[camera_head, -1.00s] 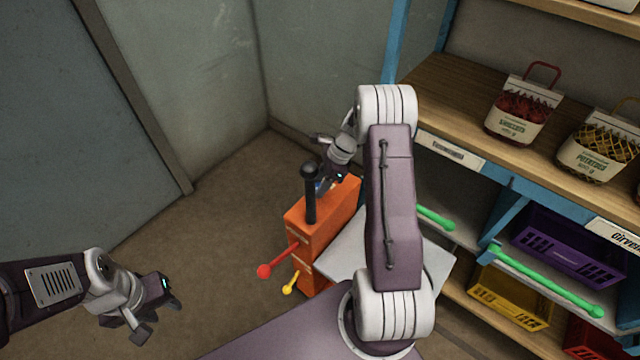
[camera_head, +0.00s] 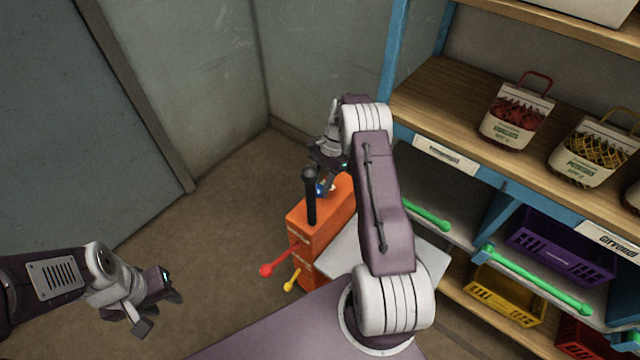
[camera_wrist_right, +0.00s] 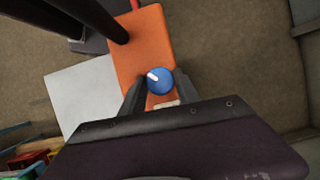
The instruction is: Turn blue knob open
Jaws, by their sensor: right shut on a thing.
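The blue knob (camera_wrist_right: 160,81) sits on top of the orange box (camera_wrist_right: 150,38), with a white mark on its face pointing to the upper left in the right wrist view. My right gripper (camera_wrist_right: 157,88) is over the box with its two fingers on either side of the knob, shut on it. In the head view a small part of the blue knob (camera_head: 325,187) shows below my right gripper (camera_head: 325,178). My left gripper (camera_head: 160,305) hangs over the floor at the lower left, away from the box; its fingers look apart.
A black post (camera_head: 310,200) stands on the box close to my right gripper. A red lever (camera_head: 278,263) and a yellow lever (camera_head: 291,281) stick out of its side. Shelves with sacks (camera_head: 517,115) and crates (camera_head: 560,248) stand at the right. Open floor lies left.

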